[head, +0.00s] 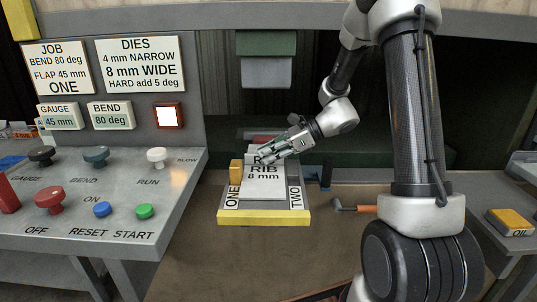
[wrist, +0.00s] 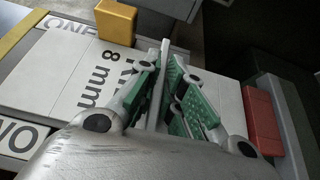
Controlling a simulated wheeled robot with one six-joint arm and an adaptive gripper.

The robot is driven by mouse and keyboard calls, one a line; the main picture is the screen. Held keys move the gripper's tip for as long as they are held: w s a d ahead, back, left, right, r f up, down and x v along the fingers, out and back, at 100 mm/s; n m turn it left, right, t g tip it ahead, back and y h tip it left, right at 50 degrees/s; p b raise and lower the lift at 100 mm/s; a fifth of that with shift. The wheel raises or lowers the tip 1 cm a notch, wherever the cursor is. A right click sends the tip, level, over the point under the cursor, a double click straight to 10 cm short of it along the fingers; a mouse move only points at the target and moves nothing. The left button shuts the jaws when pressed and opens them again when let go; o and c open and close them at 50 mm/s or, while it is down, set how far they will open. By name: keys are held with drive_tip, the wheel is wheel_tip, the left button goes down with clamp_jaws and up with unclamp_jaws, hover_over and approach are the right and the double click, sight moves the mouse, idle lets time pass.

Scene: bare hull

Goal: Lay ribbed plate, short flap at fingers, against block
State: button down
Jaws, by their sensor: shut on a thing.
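The pale grey plate marked "RIB 8 mm" (head: 264,186) lies flat, or nearly so, on the yellow-edged table between the ONE and TWO labels. It fills the left of the wrist view (wrist: 62,72). My gripper (head: 270,153) is at its far end, with green-padded fingers (wrist: 166,88) shut on a thin upright grey strip of it. I cannot tell whether that strip is a rib or the short flap. The yellow block (head: 236,172) stands at the plate's left edge and also shows in the wrist view (wrist: 115,22). Whether they touch is unclear.
The table's yellow front edge (head: 263,217) faces me. A red piece (wrist: 262,118) lies beyond the fingers. A grey-green press head (head: 266,62) hangs above. The control console (head: 100,205) is left; an orange-handled tool (head: 362,209) is right.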

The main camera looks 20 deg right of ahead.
drive_tip(key=shift+w, duration=0.15)
drive_tip(key=c, duration=1.5)
unclamp_jaws()
drive_tip(key=shift+o, duration=0.4)
drive_tip(key=o, duration=0.4)
drive_tip(key=shift+o, duration=0.2)
drive_tip(key=shift+r, duration=2.5)
